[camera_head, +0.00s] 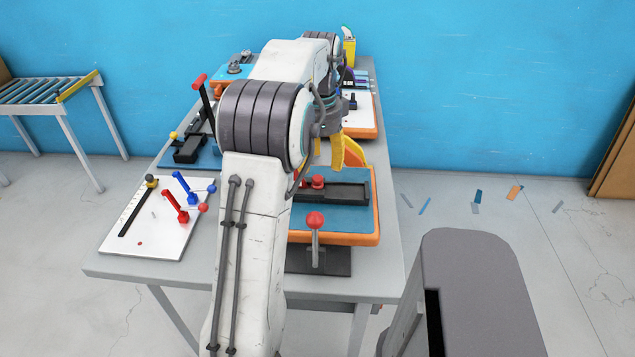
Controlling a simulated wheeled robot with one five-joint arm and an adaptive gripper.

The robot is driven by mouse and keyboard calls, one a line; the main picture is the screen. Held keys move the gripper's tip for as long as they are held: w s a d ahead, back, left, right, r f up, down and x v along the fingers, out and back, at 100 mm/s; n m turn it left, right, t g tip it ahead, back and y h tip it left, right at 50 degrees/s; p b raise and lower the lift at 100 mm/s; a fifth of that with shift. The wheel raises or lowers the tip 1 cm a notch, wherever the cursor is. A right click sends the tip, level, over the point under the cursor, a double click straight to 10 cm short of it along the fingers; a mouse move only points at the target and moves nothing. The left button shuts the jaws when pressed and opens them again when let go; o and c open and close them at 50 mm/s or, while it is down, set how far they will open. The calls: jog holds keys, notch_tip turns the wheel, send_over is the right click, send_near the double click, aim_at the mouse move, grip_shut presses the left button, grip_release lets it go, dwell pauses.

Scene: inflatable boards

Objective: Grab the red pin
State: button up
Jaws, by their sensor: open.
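A small red piece (318,182), which looks like the red pin, sits at the black slotted block (345,193) on a blue-topped, orange-edged board (336,238). My gripper (331,154) hangs just above and behind this piece, with yellow fingers pointing down, apart and empty. It does not appear to touch the piece. My arm crosses the middle of the picture and hides the board's left part and some of the gripper.
A red-ball lever (315,220) stands at the board's front. A white board (150,232) at left carries a red lever (175,207) and a blue lever (184,188). More boards lie behind on the grey table (110,262). A roller stand (45,90) is far left.

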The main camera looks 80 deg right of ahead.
aim_at(318, 177)
jog(key=shift+w+f, duration=0.15)
jog(key=shift+f, duration=2.55)
jog(key=shift+c, duration=0.5)
jog(key=c, duration=0.9)
